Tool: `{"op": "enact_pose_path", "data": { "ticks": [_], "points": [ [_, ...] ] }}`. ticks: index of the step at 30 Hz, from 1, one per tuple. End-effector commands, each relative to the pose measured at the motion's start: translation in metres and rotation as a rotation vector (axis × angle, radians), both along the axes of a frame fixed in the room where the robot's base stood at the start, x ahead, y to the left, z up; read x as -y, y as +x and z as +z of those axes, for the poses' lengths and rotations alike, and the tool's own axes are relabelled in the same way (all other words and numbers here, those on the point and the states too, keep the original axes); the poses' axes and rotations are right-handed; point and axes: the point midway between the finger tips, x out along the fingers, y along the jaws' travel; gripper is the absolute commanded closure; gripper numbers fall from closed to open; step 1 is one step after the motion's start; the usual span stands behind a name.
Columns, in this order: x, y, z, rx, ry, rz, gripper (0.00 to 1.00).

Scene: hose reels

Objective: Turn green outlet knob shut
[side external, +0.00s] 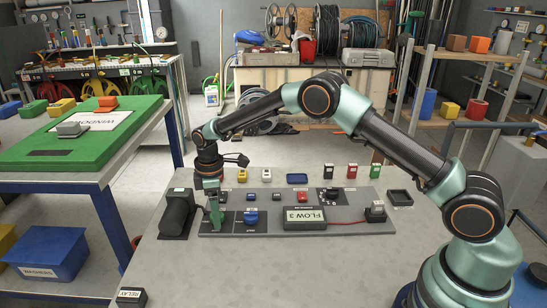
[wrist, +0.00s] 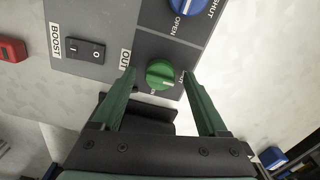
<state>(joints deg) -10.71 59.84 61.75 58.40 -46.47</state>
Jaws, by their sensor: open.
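The green outlet knob (wrist: 161,74) sits on a dark grey panel plate marked OUT in the wrist view. A pale mark shows on its face; the small lettering around it is partly covered and hard to read. My gripper (wrist: 158,77) is open, with one green finger on each side of the knob and visible gaps between. I cannot tell how far above the panel the fingertips are. In the side view my gripper (side external: 214,220) points down at the panel's left end, and the green knob is hidden there.
A blue knob (wrist: 187,6) marked OPEN and SHUT is beside the green one. A BOOST rocker switch (wrist: 85,50) lies left. The black FLOW 3 box (side external: 305,217) stands farther right on the panel. A dark rounded block (side external: 177,213) stands close left of my gripper.

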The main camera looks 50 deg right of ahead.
Motion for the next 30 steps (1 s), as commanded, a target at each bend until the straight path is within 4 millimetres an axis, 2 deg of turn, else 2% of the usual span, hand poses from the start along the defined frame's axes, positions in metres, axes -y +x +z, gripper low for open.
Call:
{"op": "enact_pose_path", "data": {
  "ticks": [5, 12, 18, 24, 30],
  "points": [
    [0.0, 0.001, 0.02, 0.003, 0.001, 0.0, 0.23],
    [0.0, 0.001, 0.069, 0.006, 0.001, 0.0, 0.23],
    [0.0, 0.001, 0.103, 0.005, 0.0, 0.0, 0.23],
    [0.0, 0.0, 0.118, 0.001, 0.0, 0.001, 0.23],
    [0.0, 0.0, 0.121, 0.001, 0.0, 0.0, 0.23]
  ]
}}
